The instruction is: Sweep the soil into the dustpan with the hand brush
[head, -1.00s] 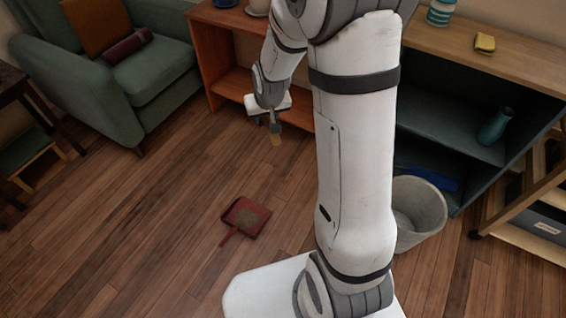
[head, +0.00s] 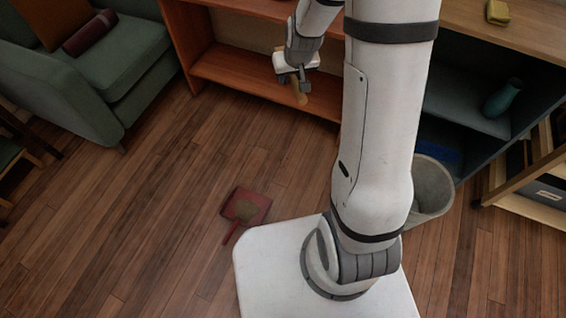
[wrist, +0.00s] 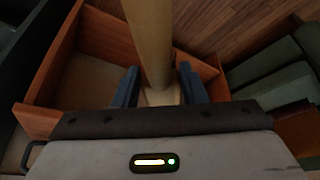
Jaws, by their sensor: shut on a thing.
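The red dustpan (head: 264,202) lies flat on the wooden floor, its handle pointing down-left in the head view. A brownish patch of soil (head: 244,210) shows inside it; I see no clear soil on the floor around it. My gripper (head: 301,84) is up and to the right of the dustpan, near the orange shelf. It is shut on a tan, wooden-looking handle, which I take for the hand brush (head: 300,97). In the wrist view the handle (wrist: 150,38) stands between the two dark fingers. The bristles cannot be made out.
An orange-brown shelf (head: 235,68) stands behind my gripper. A green armchair (head: 120,70) is at the left. A pale bin (head: 432,190) stands right of my arm, by a dark shelf (head: 480,125). Floor left of the dustpan is clear.

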